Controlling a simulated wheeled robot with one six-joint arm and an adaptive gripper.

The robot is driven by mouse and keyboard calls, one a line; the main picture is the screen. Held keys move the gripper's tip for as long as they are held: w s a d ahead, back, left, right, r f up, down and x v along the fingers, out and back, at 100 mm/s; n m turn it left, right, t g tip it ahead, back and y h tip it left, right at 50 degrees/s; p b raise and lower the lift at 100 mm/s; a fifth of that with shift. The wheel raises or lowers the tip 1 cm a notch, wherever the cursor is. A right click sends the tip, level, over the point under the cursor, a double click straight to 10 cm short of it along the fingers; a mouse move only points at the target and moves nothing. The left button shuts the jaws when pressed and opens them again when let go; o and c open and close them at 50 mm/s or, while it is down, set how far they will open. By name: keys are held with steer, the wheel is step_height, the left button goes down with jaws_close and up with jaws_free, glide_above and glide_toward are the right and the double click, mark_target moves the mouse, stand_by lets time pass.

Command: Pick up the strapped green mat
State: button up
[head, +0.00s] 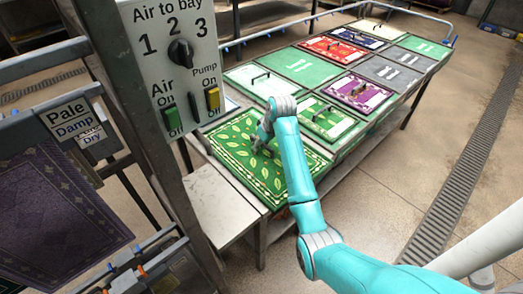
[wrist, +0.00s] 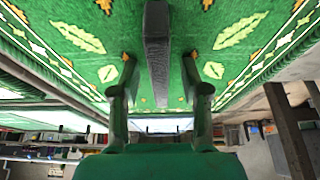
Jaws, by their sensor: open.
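The green mat (head: 225,152) with pale leaf patterns and a patterned border lies flat on the near end of the long table in the head view. Its dark strap (wrist: 157,45) stands out from the mat in the wrist view, running down the middle of the picture. My gripper (head: 260,146) is over the mat's middle, open. In the wrist view its two fingers (wrist: 158,72) are on either side of the strap, with a gap showing on each side. In the head view my gripper mostly hides the strap.
Several other mats lie on the table, including a purple one (head: 358,92) and a red one (head: 332,49), some with black handles. A control panel (head: 172,60) on a post stands at left, near a hanging purple mat (head: 55,215). Floor right of the table is clear, with a drain grate (head: 460,170).

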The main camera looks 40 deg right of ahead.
steer(key=shift+f, duration=0.1)
jaws_close()
stand_by(0.5)
